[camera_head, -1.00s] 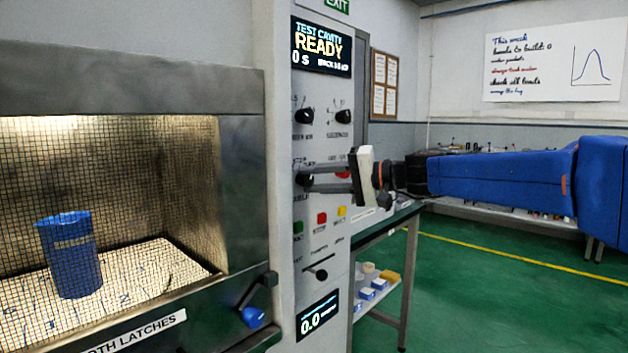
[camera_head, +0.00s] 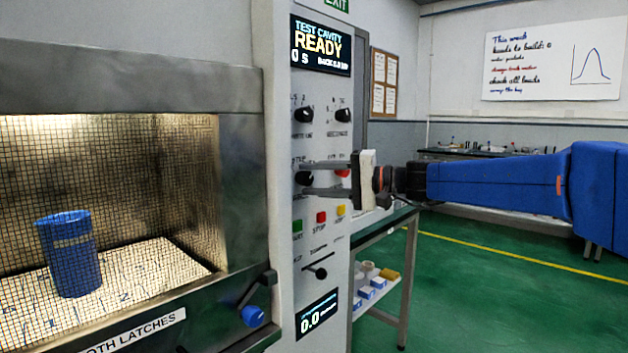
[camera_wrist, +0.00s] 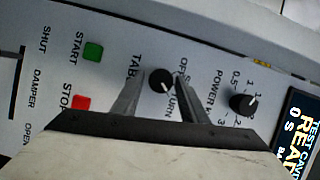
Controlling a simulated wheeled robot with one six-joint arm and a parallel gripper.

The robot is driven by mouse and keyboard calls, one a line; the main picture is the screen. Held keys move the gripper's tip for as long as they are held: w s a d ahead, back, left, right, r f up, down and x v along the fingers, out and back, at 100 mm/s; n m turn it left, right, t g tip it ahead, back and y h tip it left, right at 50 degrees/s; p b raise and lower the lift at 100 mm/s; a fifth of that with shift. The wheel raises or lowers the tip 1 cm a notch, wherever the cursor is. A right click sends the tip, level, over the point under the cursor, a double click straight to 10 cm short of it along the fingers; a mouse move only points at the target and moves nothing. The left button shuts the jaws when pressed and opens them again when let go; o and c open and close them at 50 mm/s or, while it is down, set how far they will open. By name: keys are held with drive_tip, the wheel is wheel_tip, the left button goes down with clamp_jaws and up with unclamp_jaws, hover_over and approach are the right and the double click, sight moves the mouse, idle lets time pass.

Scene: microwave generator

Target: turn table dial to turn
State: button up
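The table dial (camera_wrist: 161,80) is a round black knob on the white control panel, between the letters "TAB", "OFF" and "TURN" in the wrist view. It also shows in the head view (camera_head: 304,178), partly hidden by the fingers. A small pale mark on it seems to face the "TURN" side, but it is too small to be sure. My gripper (camera_head: 305,177) reaches the panel from the right, one finger above the dial and one below. In the wrist view my gripper (camera_wrist: 158,76) has its fingers apart, with a gap on the left; contact on the right is unclear.
The power dial (camera_wrist: 243,101) sits close beside, with another knob (camera_head: 343,115) near it. Green, red (camera_head: 321,217) and yellow buttons and a damper slider (camera_head: 316,271) lie below. The microwave door (camera_head: 240,180) with a blue cup (camera_head: 72,255) behind its mesh is at left.

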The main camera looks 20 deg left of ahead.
drive_tip(key=shift+o, duration=0.2)
drive_tip(key=d+r, duration=0.1)
drive_tip(key=d, duration=1.6)
drive_tip(key=shift+d, duration=0.25)
drive_tip(key=shift+s+f, duration=0.1)
drive_tip(key=s+d+f+t+h, duration=0.2)
drive_tip(key=s+d+f+h, duration=0.6)
drive_tip(key=s+d+f, duration=0.7)
drive_tip(key=s+d+f+m+t+h, duration=0.1)
drive_tip(key=s+d+f+t+h, duration=0.1)
drive_tip(key=s+d+f+h, duration=0.7)
drive_tip(key=s+d+f, duration=0.6)
drive_tip(key=d+f, duration=0.4)
drive_tip(key=d, duration=0.3)
drive_tip(key=shift+s+d+f+t, duration=0.2)
drive_tip(key=shift+d+f+t, duration=0.15)
drive_tip(key=shift+t, duration=0.05)
